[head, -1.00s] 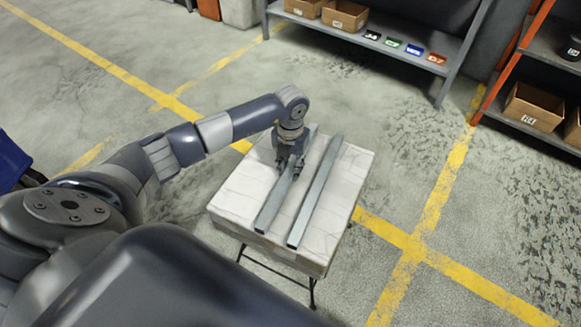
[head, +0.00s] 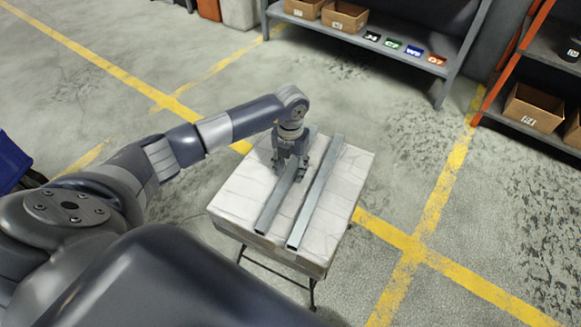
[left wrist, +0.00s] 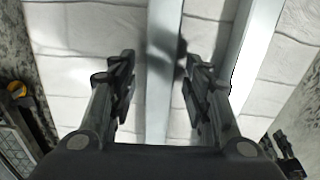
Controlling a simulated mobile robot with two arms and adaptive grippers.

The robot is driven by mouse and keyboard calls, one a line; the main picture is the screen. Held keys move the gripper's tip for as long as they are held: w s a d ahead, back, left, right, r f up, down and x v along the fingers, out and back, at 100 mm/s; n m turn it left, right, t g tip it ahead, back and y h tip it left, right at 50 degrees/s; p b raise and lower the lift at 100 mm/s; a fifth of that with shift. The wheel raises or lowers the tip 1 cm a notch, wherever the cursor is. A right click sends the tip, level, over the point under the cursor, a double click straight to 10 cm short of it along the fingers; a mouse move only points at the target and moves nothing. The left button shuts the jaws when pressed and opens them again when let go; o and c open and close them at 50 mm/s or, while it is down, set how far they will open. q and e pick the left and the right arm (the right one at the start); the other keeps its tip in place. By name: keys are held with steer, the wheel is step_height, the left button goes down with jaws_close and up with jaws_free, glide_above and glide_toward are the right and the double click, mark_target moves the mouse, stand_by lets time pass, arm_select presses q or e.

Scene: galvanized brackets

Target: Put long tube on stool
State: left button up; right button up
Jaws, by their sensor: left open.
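Two long grey metal tubes lie side by side on the white-topped stool (head: 235,205). The left tube (head: 272,208) is under my left gripper (head: 290,172), and the right tube (head: 316,193) lies a little apart from it. My left gripper is open. In the left wrist view its two fingers (left wrist: 155,85) stand on either side of the left tube (left wrist: 160,100), with gaps between them and the tube. The right tube (left wrist: 252,50) shows there beyond the right finger. I cannot tell the gripper's exact height above the stool top.
An orange-framed shelf (head: 510,65) with boxes is at the right. The floor around the stool is clear, with yellow lines.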

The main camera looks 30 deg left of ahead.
mark_target(291, 170)
arm_select(q)
step_height(291, 170, up, 12)
steer(key=p, duration=0.1)
arm_select(e)
steer(key=shift+g, duration=0.3)
steer(key=s+f, duration=0.2)
steer(key=f, duration=0.1)
steer(key=s+f, duration=0.1)
steer(key=shift+d+f, duration=0.25)
steer(key=shift+f, duration=0.1)
arm_select(q)
steer(key=shift+f, duration=0.15)
